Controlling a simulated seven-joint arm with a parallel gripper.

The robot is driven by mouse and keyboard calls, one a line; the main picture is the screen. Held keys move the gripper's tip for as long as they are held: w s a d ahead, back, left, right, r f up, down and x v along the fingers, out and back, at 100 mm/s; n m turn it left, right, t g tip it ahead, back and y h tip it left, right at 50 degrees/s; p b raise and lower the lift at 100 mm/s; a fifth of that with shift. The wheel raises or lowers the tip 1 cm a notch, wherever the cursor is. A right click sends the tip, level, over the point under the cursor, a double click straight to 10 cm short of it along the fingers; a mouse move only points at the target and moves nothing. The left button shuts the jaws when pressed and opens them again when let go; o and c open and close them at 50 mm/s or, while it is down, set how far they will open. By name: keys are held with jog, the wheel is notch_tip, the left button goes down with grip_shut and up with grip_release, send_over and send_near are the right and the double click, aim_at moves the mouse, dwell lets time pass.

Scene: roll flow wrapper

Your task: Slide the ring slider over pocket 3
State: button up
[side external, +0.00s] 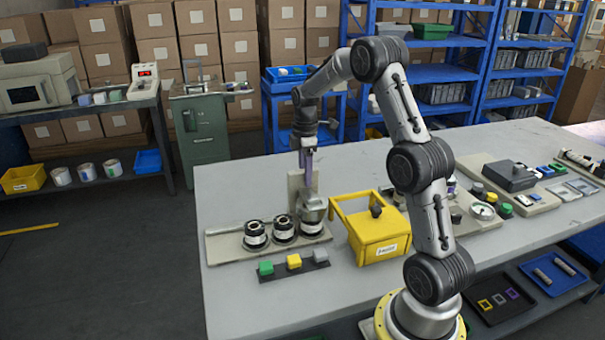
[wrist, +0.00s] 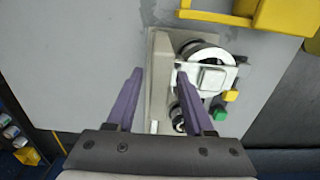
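A grey base (side external: 225,246) on the table carries three round black-and-white pockets in a row: a left one (side external: 255,235), a middle one (side external: 284,229) and a right one (side external: 312,225). No numbers are readable. A grey metal piece (side external: 313,208), probably the ring slider, sits at the right pocket; in the wrist view a pale piece (wrist: 208,76) lies partly across a round pocket (wrist: 207,50). An upright grey plate (side external: 296,190) stands behind the row. My gripper (side external: 308,168) is above the right end, pointing down. In the wrist view its purple fingers (wrist: 160,72) are apart, with the plate's edge beneath the gap.
A yellow bin (side external: 380,240) with a raised handle frame stands close right of the base. A strip with green, yellow and grey blocks (side external: 293,264) lies in front. More small devices (side external: 510,175) fill the table's right side. The table behind the base is clear.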

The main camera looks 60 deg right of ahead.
jog(key=shift+w+a, duration=0.1)
jog(key=shift+r, duration=0.3)
notch_tip(320, 180, up, 13)
dwell(0.4)
jog(key=shift+r, duration=0.1)
